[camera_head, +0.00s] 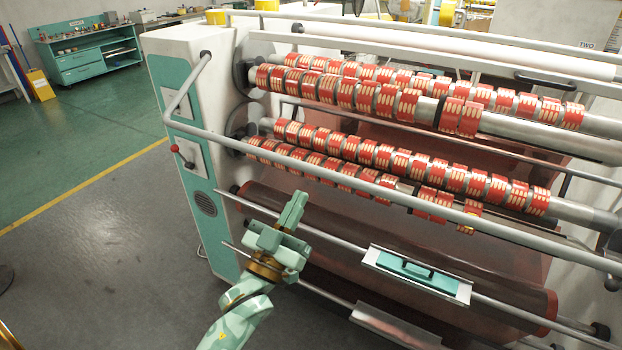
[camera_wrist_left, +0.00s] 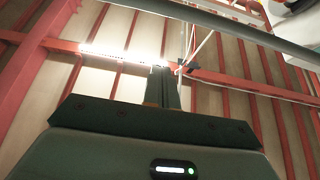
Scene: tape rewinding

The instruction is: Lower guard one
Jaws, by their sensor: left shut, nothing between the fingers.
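A grey tubular guard bar (camera_head: 520,236) runs across the front of the machine, bent up at its left end towards a pivot on the white and teal side housing. It is raised, passing in front of the lower row of red rolls. My left gripper (camera_head: 299,197) is below the bar near its left part, fingers pointing up, shut and empty. In the left wrist view the shut fingers (camera_wrist_left: 170,88) point up at the ceiling, and a grey bar (camera_wrist_left: 240,28) crosses above them. I cannot tell the exact gap to the bar. My right gripper is out of view.
Rows of red tape rolls (camera_head: 395,160) sit on shafts behind the bar. A red-knobbed lever (camera_head: 175,149) is on the housing. Floor at left is clear.

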